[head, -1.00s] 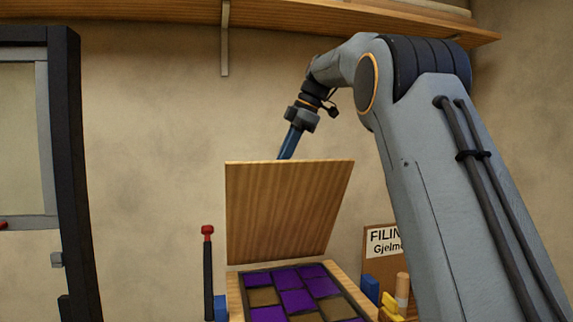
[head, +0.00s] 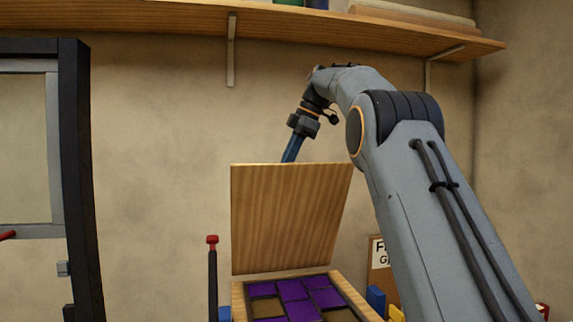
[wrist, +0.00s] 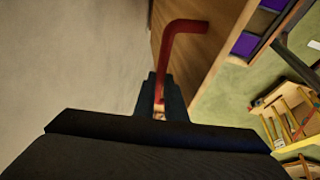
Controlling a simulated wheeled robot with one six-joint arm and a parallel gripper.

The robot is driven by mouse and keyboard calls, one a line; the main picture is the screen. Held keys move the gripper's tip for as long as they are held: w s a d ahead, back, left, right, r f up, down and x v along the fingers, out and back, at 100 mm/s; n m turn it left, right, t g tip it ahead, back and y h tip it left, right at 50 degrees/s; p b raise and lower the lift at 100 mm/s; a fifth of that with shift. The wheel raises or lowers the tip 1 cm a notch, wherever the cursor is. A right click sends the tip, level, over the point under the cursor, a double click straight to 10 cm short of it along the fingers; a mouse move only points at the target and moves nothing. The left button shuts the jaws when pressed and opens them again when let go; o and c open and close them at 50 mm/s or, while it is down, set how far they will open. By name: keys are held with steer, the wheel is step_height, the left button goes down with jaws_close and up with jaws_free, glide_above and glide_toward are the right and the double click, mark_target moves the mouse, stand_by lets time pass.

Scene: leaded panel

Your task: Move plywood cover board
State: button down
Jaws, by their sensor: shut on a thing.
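The plywood cover board (head: 290,218) stands tilted up above the back of the leaded panel (head: 297,290), its broad face towards the head camera. The panel shows purple and brown panes in dark leading within a pale wood frame. My gripper (wrist: 161,98) is shut on the red handle (wrist: 183,27) on the board's far side. In the head view the blue end of my gripper (head: 291,149) reaches down behind the board's top edge, and its fingertips are hidden. The board's brown surface (wrist: 215,35) and purple panes (wrist: 245,43) show in the wrist view.
A wooden shelf (head: 180,33) runs along the wall above. A dark-framed window or door (head: 78,180) stands at left. A red-topped post (head: 212,270) is left of the panel, with blue blocks (head: 376,299) and a sign (head: 377,252) at right. The wrist view shows a tool rack (wrist: 290,112).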

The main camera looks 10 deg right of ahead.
mark_target(336, 163)
steer(key=c, duration=2)
jaws_free()
steer(key=shift+w+d+f, duration=0.1)
steer(key=shift+w+f, duration=0.1)
steer(key=shift+f, duration=0.3)
steer(key=shift+o, duration=0.9)
steer(key=shift+w, duration=0.15)
steer(key=shift+s+r, duration=0.2)
steer(key=s+d+r+b, duration=0.1)
steer(key=s+d, duration=0.1)
steer(key=d, duration=0.2)
steer(key=s+d+r+b, duration=0.1)
steer(key=s+d+r, duration=0.1)
steer(key=d, duration=0.2)
steer(key=s+d+r+b, duration=0.1)
steer(key=s+d, duration=0.1)
steer(key=d, duration=0.2)
steer(key=shift+d+r, duration=0.3)
steer(key=shift+d, duration=0.05)
